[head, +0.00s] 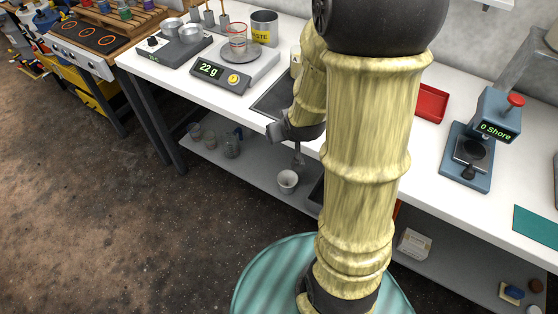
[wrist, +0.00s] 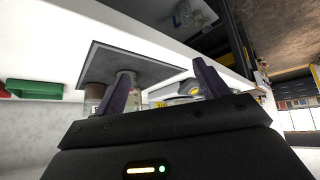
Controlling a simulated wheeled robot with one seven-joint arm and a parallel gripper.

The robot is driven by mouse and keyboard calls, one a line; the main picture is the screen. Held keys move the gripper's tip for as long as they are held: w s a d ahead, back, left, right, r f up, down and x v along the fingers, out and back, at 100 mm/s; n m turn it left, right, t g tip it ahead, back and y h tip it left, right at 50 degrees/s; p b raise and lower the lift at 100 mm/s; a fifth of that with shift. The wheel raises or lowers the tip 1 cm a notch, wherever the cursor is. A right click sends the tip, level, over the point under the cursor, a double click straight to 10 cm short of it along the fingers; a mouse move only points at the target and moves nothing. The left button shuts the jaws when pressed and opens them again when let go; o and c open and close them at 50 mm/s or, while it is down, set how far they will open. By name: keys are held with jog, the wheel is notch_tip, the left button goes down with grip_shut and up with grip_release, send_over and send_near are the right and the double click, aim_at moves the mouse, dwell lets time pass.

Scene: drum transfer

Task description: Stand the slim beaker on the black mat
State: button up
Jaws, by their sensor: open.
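A clear glass beaker with red markings (head: 238,40) stands upright on the pan of the scale (head: 235,68), which reads 22 g. I take it for the slim beaker. The black mat (head: 268,103) lies on the white table, partly hidden by my arm. My gripper (head: 278,132) is at the table's front edge near the mat. Its jaws (wrist: 165,85) are apart, with nothing visibly held.
A waste can (head: 264,27) stands behind the scale. A red tray (head: 431,103) and a Shore tester (head: 472,150) are to the right. A lower shelf (head: 245,165) holds glassware and a pale cup (head: 288,181).

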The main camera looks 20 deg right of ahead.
jog(key=s+a+r+g, duration=0.2)
jog(key=s+a+g, duration=0.3)
jog(key=s, duration=0.5)
jog(key=shift+a+y, duration=0.4)
jog(key=shift+d, duration=0.1)
dwell(0.6)
